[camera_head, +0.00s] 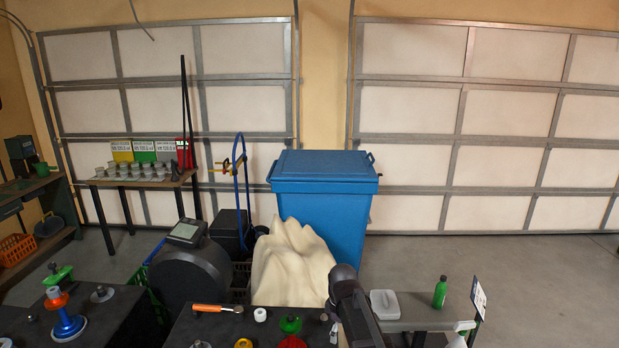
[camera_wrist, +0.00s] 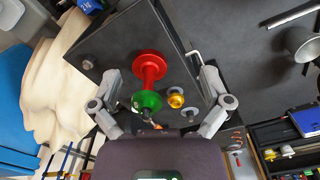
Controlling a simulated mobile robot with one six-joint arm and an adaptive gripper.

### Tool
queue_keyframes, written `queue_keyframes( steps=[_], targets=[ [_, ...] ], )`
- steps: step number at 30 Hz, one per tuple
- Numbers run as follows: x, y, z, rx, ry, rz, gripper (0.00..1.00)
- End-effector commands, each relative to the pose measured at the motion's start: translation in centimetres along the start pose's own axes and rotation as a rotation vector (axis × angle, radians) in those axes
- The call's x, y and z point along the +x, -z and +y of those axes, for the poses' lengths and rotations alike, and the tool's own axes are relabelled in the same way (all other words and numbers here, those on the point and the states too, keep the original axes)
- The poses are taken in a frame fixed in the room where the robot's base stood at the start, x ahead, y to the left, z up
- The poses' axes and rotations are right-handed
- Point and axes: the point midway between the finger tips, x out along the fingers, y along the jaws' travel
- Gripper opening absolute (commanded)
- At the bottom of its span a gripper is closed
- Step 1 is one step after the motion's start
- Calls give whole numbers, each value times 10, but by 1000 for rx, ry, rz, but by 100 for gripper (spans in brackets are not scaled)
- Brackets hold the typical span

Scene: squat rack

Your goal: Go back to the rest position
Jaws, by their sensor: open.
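My gripper (camera_wrist: 160,78) shows in the wrist view with its two grey fingers spread apart and nothing held between them. Beyond the fingers is a dark bench top (camera_wrist: 120,55) with a red spool-shaped piece (camera_wrist: 149,66), a green round piece (camera_wrist: 147,102) and a yellow ring-like piece (camera_wrist: 176,98). I cannot tell the exact gap between the fingers and these pieces. In the head view my dark arm rises at the bottom, right of centre; the gripper's fingers cannot be made out there.
The dark bench (camera_head: 225,325) holds an orange-handled tool (camera_head: 217,308) and a green knob (camera_head: 290,325). Behind stand a beige draped form (camera_head: 290,268) and a blue bin (camera_head: 325,200). A green bottle (camera_head: 440,292) and white container (camera_head: 384,304) stand right of my arm. Open floor lies farther right.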

Motion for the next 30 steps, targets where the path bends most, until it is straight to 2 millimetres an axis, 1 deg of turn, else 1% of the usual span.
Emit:
queue_keyframes(
  steps=[1,3,12,16,18,22,25,30],
  targets=[
    [4,-15,-9,74,0,0,98],
    [7,-31,-15,186,0,0,98],
    [19,-94,-46,664,0,-1,98],
    [23,-116,-58,847,0,-1,98],
    [25,-124,-63,925,0,-1,98],
    [26,-134,-69,1023,0,-1,98],
    [27,-137,-71,1058,0,-2,98],
    [26,-138,-71,1067,0,-2,98]
  ],
)
